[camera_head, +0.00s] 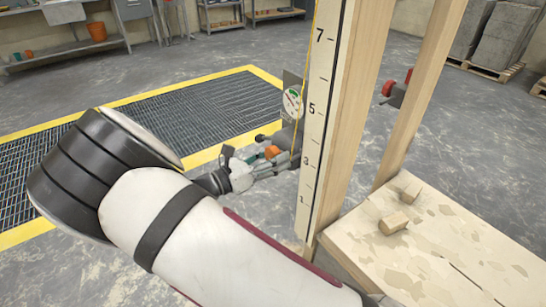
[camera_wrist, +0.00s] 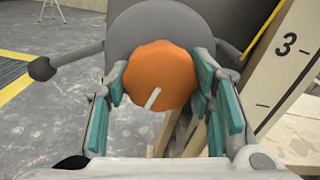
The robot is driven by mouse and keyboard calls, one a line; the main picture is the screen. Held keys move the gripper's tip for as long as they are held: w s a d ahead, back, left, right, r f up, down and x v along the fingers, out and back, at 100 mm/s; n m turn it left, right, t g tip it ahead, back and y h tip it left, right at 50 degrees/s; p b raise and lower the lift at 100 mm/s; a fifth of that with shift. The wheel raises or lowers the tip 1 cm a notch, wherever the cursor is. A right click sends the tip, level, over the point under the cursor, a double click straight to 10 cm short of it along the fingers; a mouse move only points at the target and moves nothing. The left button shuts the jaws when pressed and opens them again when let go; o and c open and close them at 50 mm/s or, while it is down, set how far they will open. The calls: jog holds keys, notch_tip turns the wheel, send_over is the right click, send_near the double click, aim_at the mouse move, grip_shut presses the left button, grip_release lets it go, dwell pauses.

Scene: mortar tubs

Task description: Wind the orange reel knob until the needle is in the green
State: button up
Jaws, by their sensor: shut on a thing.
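The orange reel knob (camera_wrist: 163,66) is faceted and fills the middle of the wrist view, with a short white mark low on its face slanting down to the left. Behind it is a grey reel disc (camera_wrist: 150,24). My gripper (camera_wrist: 165,82) has its teal pads on the left and right sides of the knob and is shut on it. In the head view the knob (camera_head: 272,152) shows small beside my gripper (camera_head: 277,165). Above is a round white gauge (camera_head: 292,102) with a green part; the needle is too small to read surely.
A numbered board (camera_head: 322,110) on a wooden post stands just right of my gripper, with a yellow line along it. A pale worktop (camera_head: 450,250) with small wooden blocks (camera_head: 393,223) is at the right. A yellow-edged floor grate (camera_head: 200,112) lies at the left.

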jog(key=m+p, duration=0.1)
jog(key=m, duration=0.5)
jog(key=shift+w, duration=0.1)
jog(key=m, duration=0.4)
jog(key=shift+a+m+p, duration=0.1)
jog(key=shift+m+p, duration=0.3)
dwell(0.3)
jog(key=o, duration=1.2)
jog(key=shift+c, duration=0.2)
jog(key=v, duration=1.2)
